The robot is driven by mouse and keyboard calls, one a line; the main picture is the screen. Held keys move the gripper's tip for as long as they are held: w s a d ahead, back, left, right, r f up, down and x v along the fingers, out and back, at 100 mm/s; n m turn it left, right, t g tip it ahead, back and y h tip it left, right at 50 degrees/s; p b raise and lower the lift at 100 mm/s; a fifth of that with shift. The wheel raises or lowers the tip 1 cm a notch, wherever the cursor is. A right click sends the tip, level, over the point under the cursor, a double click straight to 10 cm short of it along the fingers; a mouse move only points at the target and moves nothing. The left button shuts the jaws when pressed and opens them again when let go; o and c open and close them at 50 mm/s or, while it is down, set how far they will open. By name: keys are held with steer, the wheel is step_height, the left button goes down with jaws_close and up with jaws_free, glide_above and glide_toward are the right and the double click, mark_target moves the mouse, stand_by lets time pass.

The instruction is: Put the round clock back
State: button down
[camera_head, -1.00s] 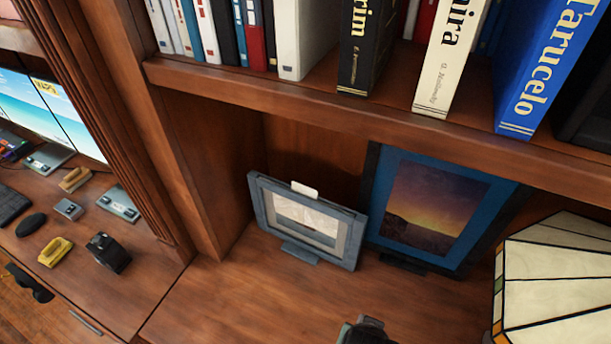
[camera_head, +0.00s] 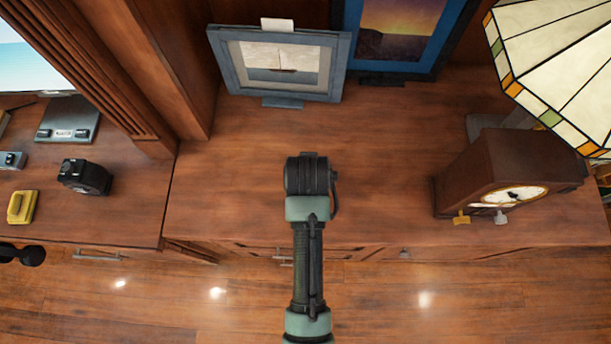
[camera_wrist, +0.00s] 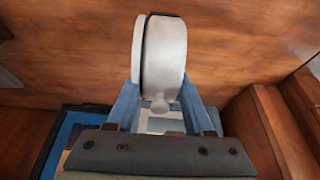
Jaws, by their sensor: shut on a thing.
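The round clock (camera_wrist: 166,55) shows in the wrist view as a pale silver-grey drum seen edge-on, with a small knob at its lower end. My gripper (camera_wrist: 160,108) is shut on it, with one blue-grey finger at each side. The clock's face is turned away and not visible. In the head view my dark wrist stands over the wooden desk top (camera_head: 240,195), in front of the framed pictures. The gripper's fingers and the round clock are hidden there beneath the wrist.
A grey-framed boat picture (camera_head: 329,68) and a blue-framed sunset picture (camera_head: 420,60) stand behind. A brown wooden clock (camera_head: 505,170) and a stained-glass lamp (camera_head: 560,65) stand right. A black camera (camera_head: 84,177) lies left. Desk top around my wrist is clear.

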steer(key=shift+a+f, duration=0.1)
steer(key=shift+f, duration=2)
steer(key=shift+f, duration=0.2)
steer(key=shift+c, duration=1.4)
jaws_free()
steer(key=shift+r, duration=0.15)
